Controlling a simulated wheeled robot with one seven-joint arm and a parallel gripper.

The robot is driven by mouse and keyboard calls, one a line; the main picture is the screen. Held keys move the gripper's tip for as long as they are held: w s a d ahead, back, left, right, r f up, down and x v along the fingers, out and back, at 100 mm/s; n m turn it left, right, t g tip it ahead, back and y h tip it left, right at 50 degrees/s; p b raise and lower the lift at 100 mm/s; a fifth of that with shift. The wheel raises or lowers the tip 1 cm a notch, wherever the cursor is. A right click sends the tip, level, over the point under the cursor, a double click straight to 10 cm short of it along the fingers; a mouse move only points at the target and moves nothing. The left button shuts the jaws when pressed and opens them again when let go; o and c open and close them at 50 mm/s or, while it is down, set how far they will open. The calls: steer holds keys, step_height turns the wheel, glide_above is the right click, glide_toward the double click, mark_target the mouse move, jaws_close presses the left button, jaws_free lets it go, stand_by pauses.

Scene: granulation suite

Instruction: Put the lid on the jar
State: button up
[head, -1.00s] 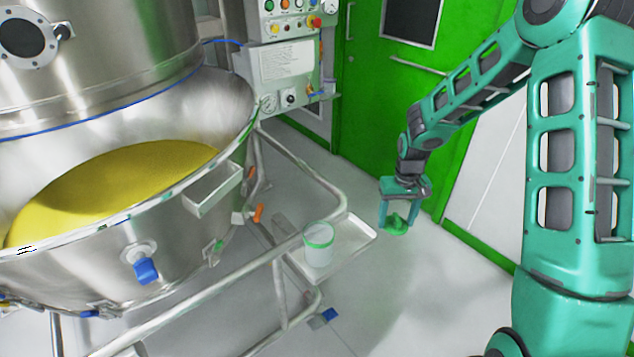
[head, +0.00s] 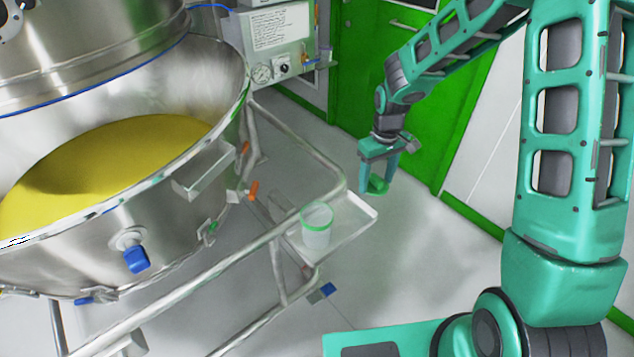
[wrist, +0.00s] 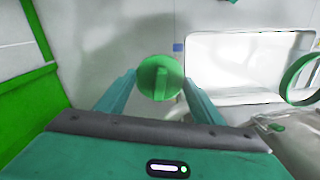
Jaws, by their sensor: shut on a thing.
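The jar (head: 317,233) is a whitish, translucent pot with a green rim. It stands upright on a small metal tray (head: 352,229) beside the large steel bowl, and its open green rim shows at the right edge of the wrist view (wrist: 301,78). My gripper (head: 376,184) is shut on the green lid (head: 377,187), holding it in the air up and to the right of the jar in the head view. In the wrist view the round lid (wrist: 160,78) with its raised bar sits between the two fingertips. The lid and the jar are apart.
The large steel bowl (head: 190,215) holds yellow powder (head: 95,170). A green door (head: 350,60) and a control panel (head: 275,45) are behind. The floor right of the tray is clear.

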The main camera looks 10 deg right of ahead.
steer(key=s+a+r+n, duration=0.5)
steer(key=a+r+n, duration=0.2)
steer(key=a+n, duration=0.3)
steer(key=n, duration=0.6)
glide_toward(317, 204)
steer(key=s, duration=0.4)
steer(key=shift+w+a+f, duration=0.1)
steer(key=shift+w+f, duration=0.05)
steer(key=shift+f, duration=0.85)
steer(key=shift+w+a+f, duration=0.1)
steer(key=shift+f, duration=0.85)
steer(key=shift+f, duration=0.95)
steer(key=o, duration=1.1)
step_height(317, 204, up, 11)
steer(key=shift+f, duration=0.15)
steer(key=shift+d, duration=0.1)
